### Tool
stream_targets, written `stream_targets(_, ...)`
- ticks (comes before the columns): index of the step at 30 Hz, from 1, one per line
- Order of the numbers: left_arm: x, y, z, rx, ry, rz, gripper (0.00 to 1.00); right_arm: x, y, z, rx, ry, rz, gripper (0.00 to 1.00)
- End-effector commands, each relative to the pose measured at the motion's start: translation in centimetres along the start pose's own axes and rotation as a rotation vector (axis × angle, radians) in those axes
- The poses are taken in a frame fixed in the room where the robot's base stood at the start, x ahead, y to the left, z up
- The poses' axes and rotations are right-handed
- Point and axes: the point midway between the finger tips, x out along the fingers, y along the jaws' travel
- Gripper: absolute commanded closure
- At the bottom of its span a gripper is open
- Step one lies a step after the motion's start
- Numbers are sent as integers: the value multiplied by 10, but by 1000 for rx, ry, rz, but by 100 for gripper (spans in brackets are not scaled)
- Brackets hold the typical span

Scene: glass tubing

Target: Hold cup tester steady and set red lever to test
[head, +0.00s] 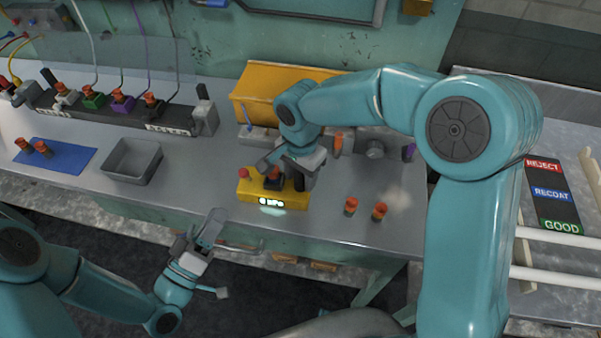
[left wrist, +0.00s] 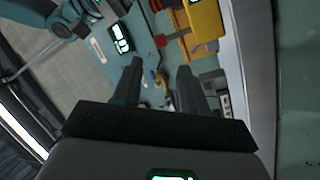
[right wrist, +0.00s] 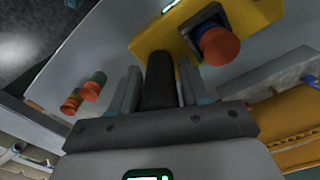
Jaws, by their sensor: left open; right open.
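The yellow cup tester (head: 262,193) stands near the table's front edge, its lit display facing front; it also shows in the right wrist view (right wrist: 150,40). A red lever knob (head: 243,172) is at its left end. An orange-topped cup (head: 273,174) sits in its middle, close up in the right wrist view (right wrist: 220,46). My right gripper (head: 299,178) is open around the black post (right wrist: 160,80) at the tester's right end; contact cannot be told. My left gripper (head: 197,236) is open and empty in front of the table, left of the tester.
Two orange-topped cups (head: 365,209) stand right of the tester. A grey bin (head: 132,161) and a blue mat (head: 54,156) with orange-topped cups lie left. A yellow box (head: 262,88) is behind. A sorting board (head: 553,196) is far right. The tabletop between bin and tester is clear.

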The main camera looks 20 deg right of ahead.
Motion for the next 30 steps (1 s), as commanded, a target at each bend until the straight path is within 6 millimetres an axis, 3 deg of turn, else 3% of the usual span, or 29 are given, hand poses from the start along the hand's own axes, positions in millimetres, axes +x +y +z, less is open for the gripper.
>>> stream_targets(1, 0, 0, 0, 0, 0, 0, 57, 0, 0, 0, 0, 0, 0, 57)
stream_targets(5, 0, 0, 0, 0, 0, 0, 57, 0, 0, 0, 0, 0, 0, 99)
stream_targets(7, 0, 0, 0, 0, 0, 0, 61, 0, 0, 0, 0, 0, 0, 100)
stream_targets(9, 0, 0, 0, 0, 0, 0, 84, 0, 0, 0, 0, 0, 0, 100)
stream_targets(11, 0, 0, 0, 0, 0, 0, 100, 0, 0, 0, 0, 0, 0, 100)
stream_targets(17, 0, 0, 0, 83, 0, 0, 100, 0, 0, 0, 0, 0, 0, 100)
stream_targets(23, 4, 8, 0, 515, -2, 70, 100, 0, 0, 0, 0, 0, 1, 100)
stream_targets(30, 14, 14, -10, 1273, 99, 272, 100, 0, 0, 0, 0, 0, 1, 100)
